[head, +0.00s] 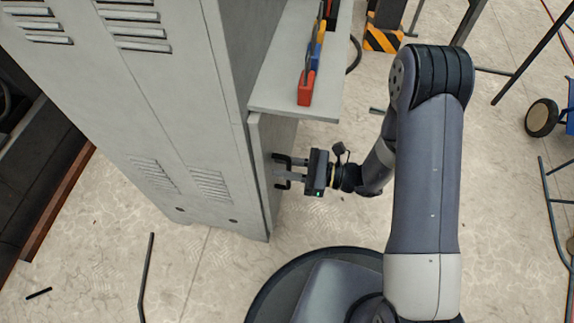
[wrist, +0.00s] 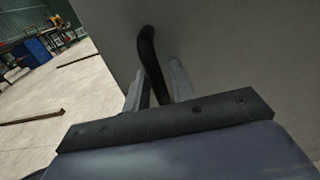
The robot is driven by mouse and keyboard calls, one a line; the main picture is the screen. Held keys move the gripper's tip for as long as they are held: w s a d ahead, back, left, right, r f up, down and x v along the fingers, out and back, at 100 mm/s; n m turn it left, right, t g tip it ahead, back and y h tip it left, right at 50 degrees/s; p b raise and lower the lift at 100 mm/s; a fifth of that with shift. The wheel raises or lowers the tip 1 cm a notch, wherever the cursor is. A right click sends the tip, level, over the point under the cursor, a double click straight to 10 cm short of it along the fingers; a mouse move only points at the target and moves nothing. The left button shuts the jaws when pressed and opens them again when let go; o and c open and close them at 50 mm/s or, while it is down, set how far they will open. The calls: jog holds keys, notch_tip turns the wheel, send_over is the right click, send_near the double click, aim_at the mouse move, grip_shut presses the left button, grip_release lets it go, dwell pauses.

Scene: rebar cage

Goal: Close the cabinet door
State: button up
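The tall grey cabinet (head: 150,95) with vent slots stands at the left in the head view. A narrow grey door panel (head: 262,180) stands at its right side, below a grey shelf. I cannot tell how wide any opening is. A black bar handle (head: 282,186) is on the panel's right face; it also shows in the wrist view (wrist: 147,45). My gripper (head: 279,175) reaches the handle from the right. In the wrist view its two fingers (wrist: 157,88) lie on either side of the handle, with little gap. The finger contact is partly hidden.
The shelf (head: 275,95) holds red, blue and yellow tools (head: 308,75) above the gripper. A black-yellow striped base (head: 382,39) stands behind. A thin dark rod (head: 146,275) lies on the floor at lower left. A wheeled blue cart (head: 543,117) is at right. Floor around the handle is clear.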

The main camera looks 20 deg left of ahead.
jog(key=shift+o, duration=0.2)
jog(key=shift+d, duration=0.15)
jog(key=p+v, duration=0.2)
jog(key=v, duration=0.8)
jog(key=shift+d+p, duration=0.25)
jog(key=shift+p, duration=0.1)
jog(key=b+x, duration=0.2)
jog(key=x, duration=0.6)
jog(key=shift+w+a+b, duration=0.2)
jog(key=shift+w+b, duration=0.05)
jog(key=shift+b, duration=0.1)
